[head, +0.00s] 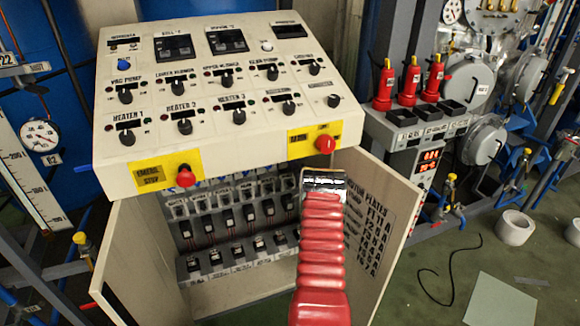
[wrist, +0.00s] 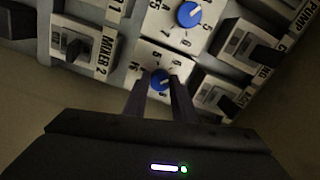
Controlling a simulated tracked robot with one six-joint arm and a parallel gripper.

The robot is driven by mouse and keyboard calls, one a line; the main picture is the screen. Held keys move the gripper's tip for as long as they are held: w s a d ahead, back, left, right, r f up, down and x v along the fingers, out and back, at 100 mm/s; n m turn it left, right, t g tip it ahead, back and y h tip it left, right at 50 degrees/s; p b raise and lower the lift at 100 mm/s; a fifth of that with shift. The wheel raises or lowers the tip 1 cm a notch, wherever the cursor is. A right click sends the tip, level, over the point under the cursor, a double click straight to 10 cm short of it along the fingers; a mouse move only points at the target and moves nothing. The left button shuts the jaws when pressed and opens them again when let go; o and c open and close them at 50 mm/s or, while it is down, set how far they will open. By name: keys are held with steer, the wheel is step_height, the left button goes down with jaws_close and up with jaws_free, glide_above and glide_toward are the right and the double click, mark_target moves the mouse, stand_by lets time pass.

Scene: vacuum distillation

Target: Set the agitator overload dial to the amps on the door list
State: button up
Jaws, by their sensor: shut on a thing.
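My gripper (wrist: 157,90) is shut on a small blue dial (wrist: 160,77) in the wrist view, with a dark finger on either side of it. The dial sits on a white plate with a ring of numbers, partly covered by the fingers. Its white pointer mark is only partly visible, so I cannot tell the setting. The agitator's name is not readable near it. The door list (head: 366,225) is printed inside the right cabinet door, with several lines in amps, its left part hidden by my red-sleeved arm. My gripper is hidden in the head view.
A second blue dial (wrist: 190,14) lies just above. The Mixer 2 breaker (wrist: 75,46) is left; other breakers (wrist: 225,95) crowd the right. In the head view, the console (head: 215,90) overhangs the open cabinet, its red emergency stop (head: 186,178) low on the front.

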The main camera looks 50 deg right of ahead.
steer(key=shift+m, duration=4.3)
steer(key=shift+f, duration=0.15)
steer(key=o, duration=1)
steer(key=shift+o, duration=0.2)
steer(key=shift+s, duration=0.1)
steer(key=v, duration=1.3)
steer(key=shift+s+a, duration=0.15)
steer(key=shift+s, duration=0.05)
